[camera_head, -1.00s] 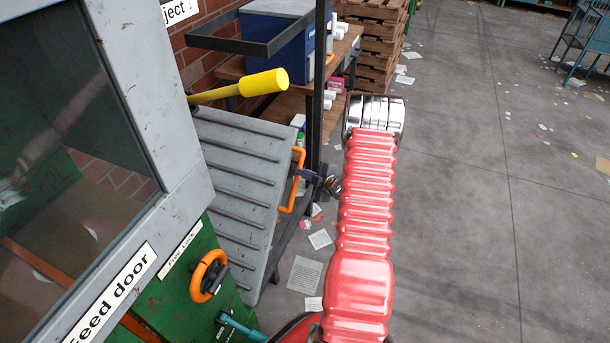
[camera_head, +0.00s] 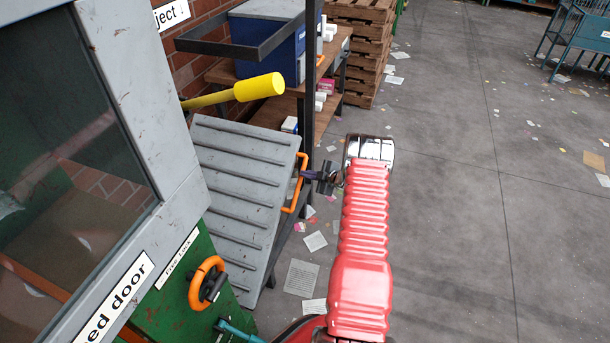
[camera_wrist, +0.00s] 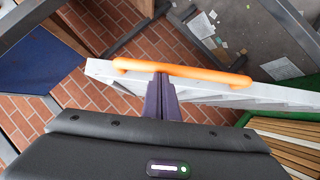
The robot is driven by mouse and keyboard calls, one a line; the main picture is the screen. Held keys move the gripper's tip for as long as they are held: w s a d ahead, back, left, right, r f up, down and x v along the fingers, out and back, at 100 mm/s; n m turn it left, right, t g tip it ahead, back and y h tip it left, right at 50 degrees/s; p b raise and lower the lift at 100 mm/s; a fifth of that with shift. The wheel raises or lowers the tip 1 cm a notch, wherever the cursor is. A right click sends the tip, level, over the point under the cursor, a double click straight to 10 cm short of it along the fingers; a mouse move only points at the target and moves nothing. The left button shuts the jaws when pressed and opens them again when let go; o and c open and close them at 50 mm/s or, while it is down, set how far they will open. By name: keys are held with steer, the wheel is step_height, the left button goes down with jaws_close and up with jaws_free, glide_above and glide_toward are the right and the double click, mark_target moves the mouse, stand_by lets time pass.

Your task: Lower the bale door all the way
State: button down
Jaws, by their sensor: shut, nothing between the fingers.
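The bale door is most likely the grey ribbed panel (camera_head: 235,185) left of centre in the head view, standing partly open and tilted outward. It carries an orange bar handle (camera_head: 297,187) along its outer edge. In the wrist view the handle (camera_wrist: 205,74) crosses above my fingertips, with the panel's pale edge (camera_wrist: 100,70) beside it. My gripper (camera_head: 310,176) is shut and empty, its dark fingers (camera_wrist: 162,85) pressed together at the handle. The tips meet the bar's near side; whether they press on it I cannot tell.
A yellow-gripped lever (camera_head: 258,87) sticks out above the panel. A dark upright post (camera_head: 311,90) and a workbench (camera_head: 222,72) with a blue box stand behind. An orange lock wheel (camera_head: 208,283) is below left. Floor to the right is open, with scattered paper.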

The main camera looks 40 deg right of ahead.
steer(key=w+d+f, duration=0.3)
steer(key=d+f, duration=0.3)
steer(key=f, duration=0.2)
steer(key=shift+w+f, duration=0.15)
steer(key=shift+f, duration=0.1)
stand_by(0.4)
steer(key=shift+d, duration=0.1)
steer(key=shift+r, duration=0.1)
stand_by(0.3)
steer(key=w+a+r+v, duration=0.1)
steer(key=r+v, duration=0.1)
steer(key=v, duration=1)
steer(key=shift+s+r, duration=0.2)
steer(key=shift+r, duration=0.15)
steer(key=shift+d, duration=0.1)
steer(key=shift+r, duration=0.1)
